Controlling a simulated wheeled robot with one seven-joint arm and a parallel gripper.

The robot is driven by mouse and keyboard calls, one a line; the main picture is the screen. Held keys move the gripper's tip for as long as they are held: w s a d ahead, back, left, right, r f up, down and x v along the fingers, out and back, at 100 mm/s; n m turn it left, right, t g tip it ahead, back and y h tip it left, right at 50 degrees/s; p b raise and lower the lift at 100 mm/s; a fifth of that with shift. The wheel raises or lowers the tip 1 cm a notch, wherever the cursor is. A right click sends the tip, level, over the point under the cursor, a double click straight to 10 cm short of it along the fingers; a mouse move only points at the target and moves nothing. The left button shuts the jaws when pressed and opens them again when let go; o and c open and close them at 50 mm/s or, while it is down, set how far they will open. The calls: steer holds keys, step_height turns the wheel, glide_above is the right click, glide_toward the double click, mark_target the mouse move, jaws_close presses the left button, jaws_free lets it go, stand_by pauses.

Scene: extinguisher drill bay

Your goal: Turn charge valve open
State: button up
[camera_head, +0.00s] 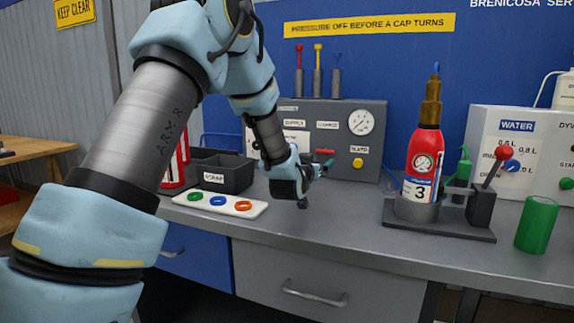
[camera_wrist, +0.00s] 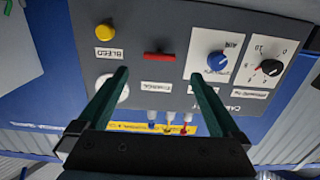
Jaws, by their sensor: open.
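The charge valve shows as a red bar handle (camera_head: 325,151) on the grey panel (camera_head: 340,112), below the CHARGE label. In the wrist view the red handle (camera_wrist: 160,57) lies crosswise, between and just beyond my fingertips. My gripper (camera_head: 320,168) is in front of the panel, close to the handle. In the wrist view my gripper (camera_wrist: 158,75) has its two dark green fingers wide apart with nothing between them. I see no contact with the handle, and cannot tell the exact gap. My wrist hides part of the panel's lower left.
A yellow BLEED button (camera_wrist: 105,32) and a blue AIR knob (camera_wrist: 217,60) flank the handle. A pressure gauge (camera_head: 360,122) is above right. A red extinguisher (camera_head: 425,150) stands in a holder at right. A tray with coloured rings (camera_head: 220,204) and a SCRAP bin (camera_head: 222,178) are left.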

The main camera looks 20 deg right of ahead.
mark_target(324, 152)
steer(key=x, duration=0.3)
steer(key=p+x, duration=0.1)
steer(key=x, duration=0.3)
steer(key=p+x, duration=0.1)
steer(key=x, duration=0.2)
steer(key=shift+w+d+r, duration=0.2)
steer(key=shift+d+r, duration=0.1)
steer(key=shift+r, duration=0.1)
steer(key=shift+c, duration=0.4)
steer(key=c, duration=1.1)
steer(key=shift+c, duration=0.2)
